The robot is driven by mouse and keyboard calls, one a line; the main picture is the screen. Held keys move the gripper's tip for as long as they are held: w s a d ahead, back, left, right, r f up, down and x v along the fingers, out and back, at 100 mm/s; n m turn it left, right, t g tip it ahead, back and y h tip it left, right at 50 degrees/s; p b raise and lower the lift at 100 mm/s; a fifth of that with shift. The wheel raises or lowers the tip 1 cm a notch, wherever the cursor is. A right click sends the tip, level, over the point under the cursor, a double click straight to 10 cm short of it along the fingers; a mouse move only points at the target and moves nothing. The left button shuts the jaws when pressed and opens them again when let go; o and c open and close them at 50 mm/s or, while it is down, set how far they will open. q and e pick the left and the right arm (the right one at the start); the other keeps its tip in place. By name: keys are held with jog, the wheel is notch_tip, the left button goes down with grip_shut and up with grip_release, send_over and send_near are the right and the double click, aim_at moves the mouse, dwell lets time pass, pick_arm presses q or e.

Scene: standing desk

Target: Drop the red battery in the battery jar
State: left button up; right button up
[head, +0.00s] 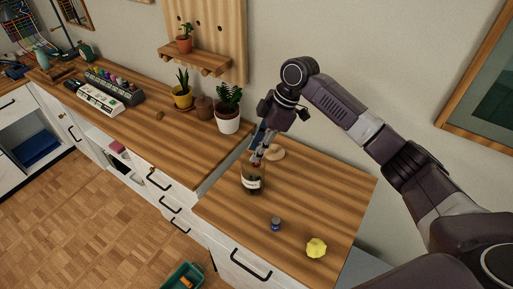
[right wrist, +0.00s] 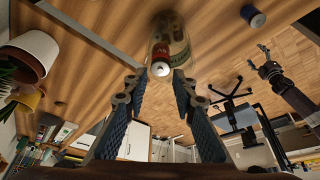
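The battery jar (head: 252,183), clear with a pale label, stands on the right-hand wooden desk top. The red battery (right wrist: 160,62) has a silvery end and shows at the jar's mouth in the right wrist view, overlapping the clear jar (right wrist: 176,38). My right gripper (right wrist: 156,82) has its fingers spread, with a gap on each side of the battery. In the head view this gripper (head: 257,158) is right above the jar. I cannot tell how deep the battery is. My left gripper (right wrist: 260,58) shows at the right of the wrist view, fingers apart and empty.
A small blue battery (head: 276,224) and a yellow crumpled ball (head: 316,247) are on the desk in front of the jar. A round tan object (head: 275,153) lies behind it. A potted plant (head: 228,112) stands to the left. The desk's right part is clear.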

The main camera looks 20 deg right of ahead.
jog(key=shift+o, duration=1.1)
